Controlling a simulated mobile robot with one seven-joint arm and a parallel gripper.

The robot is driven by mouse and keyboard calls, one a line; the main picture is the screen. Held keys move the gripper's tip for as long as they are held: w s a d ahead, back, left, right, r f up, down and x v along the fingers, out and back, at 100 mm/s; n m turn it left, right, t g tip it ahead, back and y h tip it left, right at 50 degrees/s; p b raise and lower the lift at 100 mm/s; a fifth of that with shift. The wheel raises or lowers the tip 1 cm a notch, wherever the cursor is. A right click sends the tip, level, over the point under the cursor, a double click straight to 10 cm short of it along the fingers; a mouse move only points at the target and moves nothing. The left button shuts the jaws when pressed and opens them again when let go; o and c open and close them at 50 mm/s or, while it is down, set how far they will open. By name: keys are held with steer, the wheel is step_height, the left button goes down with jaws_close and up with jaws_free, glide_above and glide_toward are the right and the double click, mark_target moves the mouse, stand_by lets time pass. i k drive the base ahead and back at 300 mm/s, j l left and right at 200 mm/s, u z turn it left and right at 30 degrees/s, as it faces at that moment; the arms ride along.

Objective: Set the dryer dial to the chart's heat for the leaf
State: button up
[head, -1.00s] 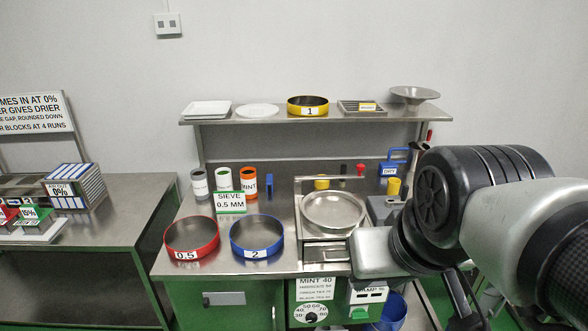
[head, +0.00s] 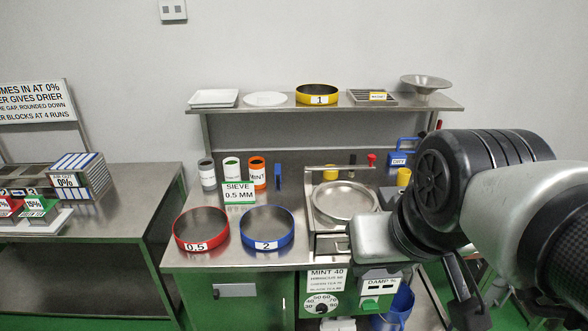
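The dryer dial (head: 320,303) is a white disc with numbers and a dark knob, low on the green front of the bench. The numbers are small and I cannot tell which one the knob points to. Above it is the chart (head: 327,281), a white card headed "MINT 40" with two smaller lines that I cannot read surely. A can labelled "MINT" (head: 257,175) stands at the back of the bench. My arm comes in from the right, its silver end over the bench edge, above and right of the dial.
A "DAMP %" panel (head: 379,285) with a green part is right of the dial. A blue bucket (head: 401,306) is lower right. On the bench are a red sieve (head: 201,243), a blue sieve (head: 266,240), a "SIEVE 0.5 MM" sign (head: 238,193) and a steel pan (head: 346,200).

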mark_target(322, 307)
steer(key=k+l, duration=0.1)
steer(key=i+u, duration=0.15)
steer(key=u, duration=1.65)
steer(key=k+l+u, duration=0.45)
steer(key=k+l, duration=0.3)
steer(key=l, duration=0.05)
